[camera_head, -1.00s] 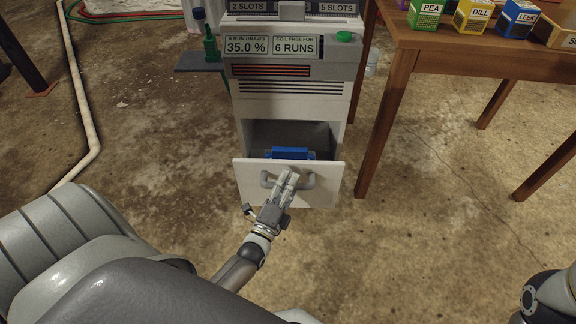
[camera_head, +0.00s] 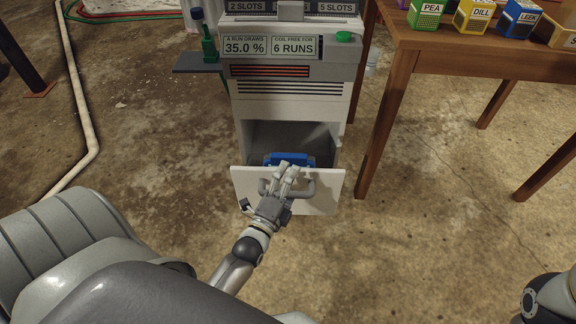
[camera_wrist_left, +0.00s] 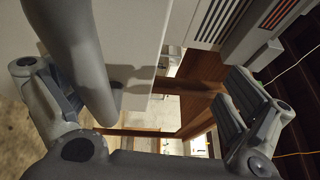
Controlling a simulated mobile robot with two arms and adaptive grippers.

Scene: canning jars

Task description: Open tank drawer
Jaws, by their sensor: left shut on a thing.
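The white tank drawer (camera_head: 246,185) at the bottom of the grey-white machine (camera_head: 290,105) is pulled out, its inside showing. A blue tank-like object (camera_head: 288,158) sits in it, partly hidden behind my fingers. The drawer has a grey bar handle (camera_head: 308,188) on its front. My left gripper (camera_head: 285,177) is at the middle of this handle, shut on it. In the left wrist view the handle (camera_wrist_left: 82,60) passes between the fingers, close to the left one. My right gripper is out of view; only part of that arm shows at the lower right.
A wooden table (camera_head: 440,42) with seed boxes stands right of the machine, its near leg (camera_head: 384,125) close to the drawer. A small side shelf (camera_head: 200,62) holds a green bottle (camera_head: 209,45). The floor in front and to the right is clear.

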